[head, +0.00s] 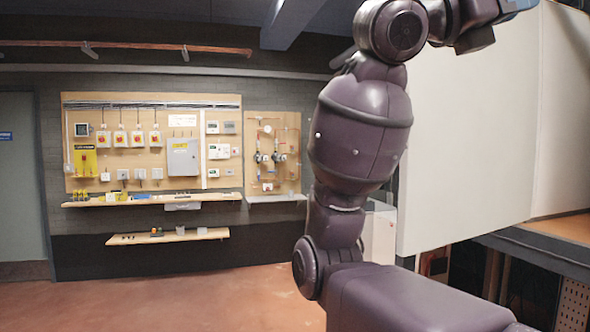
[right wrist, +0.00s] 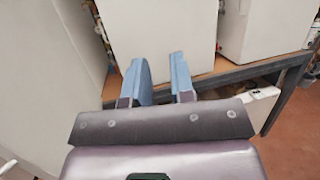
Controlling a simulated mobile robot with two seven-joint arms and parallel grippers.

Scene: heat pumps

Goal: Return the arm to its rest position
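My right arm rises large and close through the right half of the head view, bent at the top. Its far end leaves the frame at the top right, where only a small bluish part shows. In the right wrist view my right gripper (right wrist: 158,62) has its two blue fingers apart, with nothing between them. Its fingers point toward a white cabinet (right wrist: 160,30) on a shelf. I cannot tell how far apart they are from it. My left gripper is in neither view.
A large white panel (head: 465,130) stands behind the right arm. A dark-framed bench (head: 545,250) is at the right. The far wall holds a wooden control board (head: 160,165) and a low shelf (head: 168,237). The reddish floor (head: 170,300) at left is clear.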

